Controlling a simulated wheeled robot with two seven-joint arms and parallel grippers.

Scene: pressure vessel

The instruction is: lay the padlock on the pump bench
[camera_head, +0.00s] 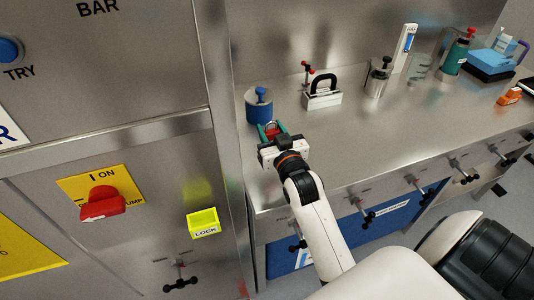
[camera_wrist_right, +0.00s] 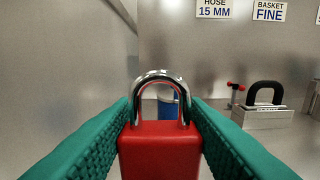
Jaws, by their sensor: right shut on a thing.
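The padlock (camera_wrist_right: 160,150) has a red body and a shiny steel shackle. In the right wrist view it stands upright between the two green jaws of my right gripper (camera_wrist_right: 161,135), which are shut on its sides. In the head view my right gripper (camera_head: 271,134) is over the near left part of the steel pump bench (camera_head: 370,140), and only a little red of the padlock (camera_head: 270,128) shows. I cannot tell whether the padlock touches the bench top. My left gripper is not in view.
A blue pot (camera_head: 259,107) stands just beyond my right gripper. A block with a black handle (camera_head: 322,95) and a red-handled valve (camera_head: 307,74) are behind to the right. The cabinet wall with a red switch (camera_head: 102,203) and yellow LOCK box (camera_head: 203,223) is left.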

